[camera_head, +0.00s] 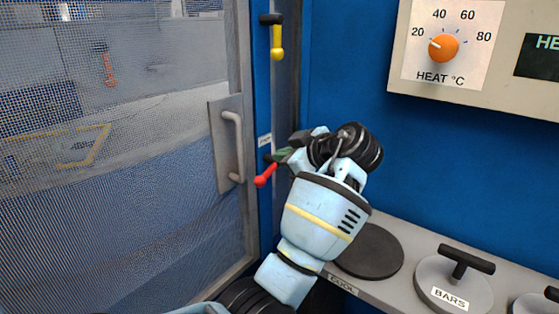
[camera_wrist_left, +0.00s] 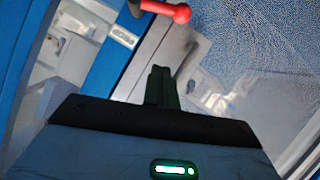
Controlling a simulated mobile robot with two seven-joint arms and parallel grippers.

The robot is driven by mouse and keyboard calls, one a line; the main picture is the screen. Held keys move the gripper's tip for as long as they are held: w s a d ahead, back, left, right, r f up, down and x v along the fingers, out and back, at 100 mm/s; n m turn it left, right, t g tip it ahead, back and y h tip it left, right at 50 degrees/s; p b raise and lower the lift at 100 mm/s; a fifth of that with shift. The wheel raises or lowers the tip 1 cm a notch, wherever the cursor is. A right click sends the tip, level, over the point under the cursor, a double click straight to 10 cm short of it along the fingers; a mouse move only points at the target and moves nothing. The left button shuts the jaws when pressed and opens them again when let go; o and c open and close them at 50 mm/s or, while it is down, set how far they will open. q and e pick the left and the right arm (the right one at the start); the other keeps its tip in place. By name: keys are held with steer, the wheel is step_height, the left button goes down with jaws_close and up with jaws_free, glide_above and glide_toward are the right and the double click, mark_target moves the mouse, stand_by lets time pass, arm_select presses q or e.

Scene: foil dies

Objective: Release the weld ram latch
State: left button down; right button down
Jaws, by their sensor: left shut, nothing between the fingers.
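A red-knobbed lever (camera_head: 266,174) sits on the blue post beside the mesh door, its knob hanging down to the left. Its red end also shows at the top of the left wrist view (camera_wrist_left: 178,12). A second lever with a yellow handle (camera_head: 277,42) hangs straight down higher on the post. I cannot tell from the labels which is the weld ram latch. My left gripper (camera_head: 283,155) is close beside the red lever, partly hidden by its wrist. In the left wrist view its fingers (camera_wrist_left: 161,84) are together and empty, apart from the red knob. My right gripper is out of view.
A mesh door (camera_head: 120,220) with a grey pull handle (camera_head: 235,146) stands at left. A heat panel with an orange dial (camera_head: 443,47) is at upper right. A grey counter holds a dark round plate (camera_head: 372,252) and a lid marked BARS (camera_head: 452,285).

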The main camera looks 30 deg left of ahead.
arm_select(q)
glide_above(268, 171)
steer(key=s+d, duration=0.1)
steer(key=s, duration=0.3)
step_height(268, 171, down, 3)
steer(key=shift+w+d+f+p, duration=0.15)
steer(key=shift+w+f, duration=0.15)
steer(key=shift+f, duration=0.4)
steer(key=shift+w+d+f+p, duration=0.1)
steer(key=shift+w+f, duration=0.25)
steer(key=shift+f, duration=0.35)
steer(key=shift+w+d+f+p, duration=0.15)
steer(key=shift+w+f, duration=0.15)
steer(key=shift+f, duration=0.4)
steer(key=shift+a, duration=0.1)
steer(key=shift+f+n+b, duration=0.25)
steer(key=shift+n+b, duration=0.05)
steer(key=shift+b, duration=0.2)
